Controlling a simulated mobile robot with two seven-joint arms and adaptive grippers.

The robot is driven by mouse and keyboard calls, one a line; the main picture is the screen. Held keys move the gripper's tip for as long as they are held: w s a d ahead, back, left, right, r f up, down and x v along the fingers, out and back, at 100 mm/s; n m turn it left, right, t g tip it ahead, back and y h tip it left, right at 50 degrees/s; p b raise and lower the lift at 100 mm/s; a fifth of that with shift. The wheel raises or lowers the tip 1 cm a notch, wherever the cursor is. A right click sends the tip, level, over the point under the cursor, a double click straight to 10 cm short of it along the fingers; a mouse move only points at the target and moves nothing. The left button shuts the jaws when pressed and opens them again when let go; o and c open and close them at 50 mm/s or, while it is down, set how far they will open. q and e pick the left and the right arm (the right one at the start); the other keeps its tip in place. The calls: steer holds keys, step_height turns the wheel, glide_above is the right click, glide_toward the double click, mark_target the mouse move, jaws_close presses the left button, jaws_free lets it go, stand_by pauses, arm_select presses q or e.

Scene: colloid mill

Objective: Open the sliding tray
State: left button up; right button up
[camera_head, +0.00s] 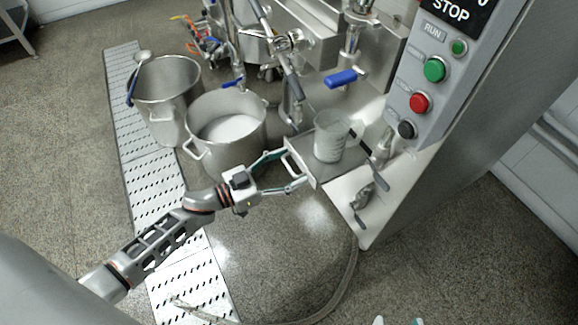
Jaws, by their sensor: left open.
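The sliding tray (316,174) is a grey metal shelf at the front of the mill, with a light handle frame on its left edge. A clear beaker (332,138) stands on it. My left gripper (293,168) is open, its teal fingers spread on either side of the tray's handle end. I cannot tell whether the fingertips touch the handle or tray.
Two steel pots stand left of the tray: a nearer one (238,154) holding white material and a farther one (171,74). A control panel (431,75) with buttons overhangs at upper right. Dark-handled levers (375,174) sit right of the tray. Floor is free in front.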

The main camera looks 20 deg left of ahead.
arm_select(q)
steer(key=c, duration=1.3)
steer(key=shift+o, duration=0.2)
steer(key=shift+s+a, duration=0.15)
steer(key=shift+s, duration=0.05)
steer(key=p+v, duration=0.2)
steer(key=v, duration=1.4)
steer(key=shift+s+p, duration=0.3)
steer(key=shift+p, duration=0.1)
arm_select(e)
steer(key=shift+s+d+f+n+g+h, duration=0.3)
steer(key=shift+s+d+f+n, duration=0.3)
steer(key=shift+d+f, duration=0.4)
arm_select(q)
steer(key=shift+f, duration=0.1)
steer(key=o, duration=1.3)
steer(key=shift+c, duration=0.2)
steer(key=v, duration=1.2)
arm_select(e)
steer(key=shift+w+a+r, duration=0.1)
steer(key=shift+w+r, duration=0.05)
steer(key=shift+r, duration=0.1)
